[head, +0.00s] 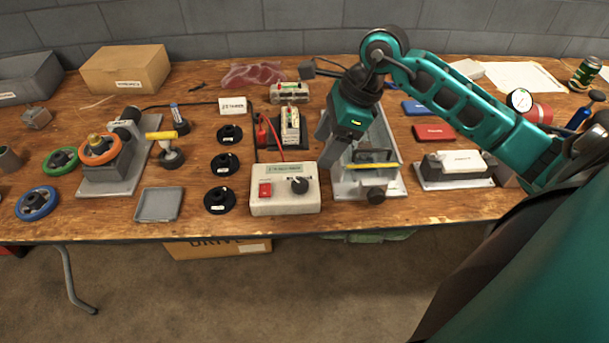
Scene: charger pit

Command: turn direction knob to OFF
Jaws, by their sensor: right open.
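A beige control box (285,206) stands near the front edge of the table in the head view. My right gripper (329,148) is open and empty, above and to the right of the box, apart from the knob. My left gripper is not in view.
A grey vise-like fixture (381,188) with a yellow bar stands right of the box. Black discs (219,200) and a grey tray (159,205) lie to its left. A red cable runs behind the box. Bare tabletop (455,207) shows at the front right.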

